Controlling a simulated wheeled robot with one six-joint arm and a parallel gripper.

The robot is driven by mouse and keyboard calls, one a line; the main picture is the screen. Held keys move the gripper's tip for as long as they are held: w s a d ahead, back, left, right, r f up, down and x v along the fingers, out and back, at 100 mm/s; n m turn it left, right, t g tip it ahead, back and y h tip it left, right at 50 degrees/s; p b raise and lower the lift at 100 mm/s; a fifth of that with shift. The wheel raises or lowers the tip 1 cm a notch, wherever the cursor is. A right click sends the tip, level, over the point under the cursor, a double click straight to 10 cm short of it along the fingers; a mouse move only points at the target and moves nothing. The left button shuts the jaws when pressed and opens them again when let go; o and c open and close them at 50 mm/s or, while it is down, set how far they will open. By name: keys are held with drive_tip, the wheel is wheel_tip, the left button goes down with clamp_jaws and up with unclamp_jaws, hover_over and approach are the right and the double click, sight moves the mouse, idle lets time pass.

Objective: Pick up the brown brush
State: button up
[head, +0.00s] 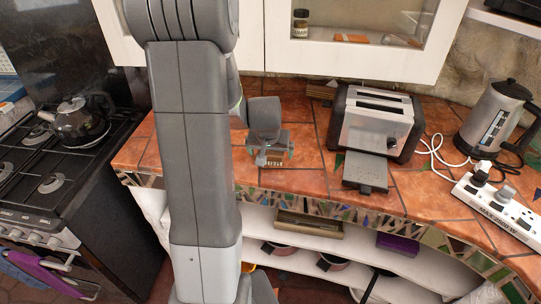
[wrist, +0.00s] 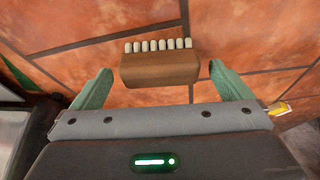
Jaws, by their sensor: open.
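The brown brush (wrist: 160,69) lies on the orange tiled counter in the wrist view. It is a brown block with a row of pale bristle tufts along its upper edge. My gripper (wrist: 161,78) is open, with one green finger on each side of the brush and a gap on both sides. I cannot tell how high the fingers are above the counter. In the head view my gripper (head: 270,158) is over the counter, left of the toaster. Part of the brush (head: 274,165) shows there between the fingers; the rest is hidden.
A toaster (head: 378,125) stands right of my gripper, with a grey flat thing (head: 366,172) in front of it. A kettle (head: 497,118) and a white power strip (head: 497,208) are farther right. A stove (head: 50,170) is at left. The counter's front edge is close.

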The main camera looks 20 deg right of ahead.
sight(271, 152)
drive_tip(key=shift+w+d+f, duration=0.1)
drive_tip(key=shift+f, duration=0.3)
drive_tip(key=c, duration=1.1)
drive_tip(key=shift+o, duration=0.2)
drive_tip(key=shift+r, duration=0.15)
wheel_tip(271, 152, up, 10)
drive_tip(key=shift+f+b, duration=0.1)
drive_tip(key=shift+b, duration=0.2)
drive_tip(key=o, duration=0.4)
drive_tip(key=c, duration=0.3)
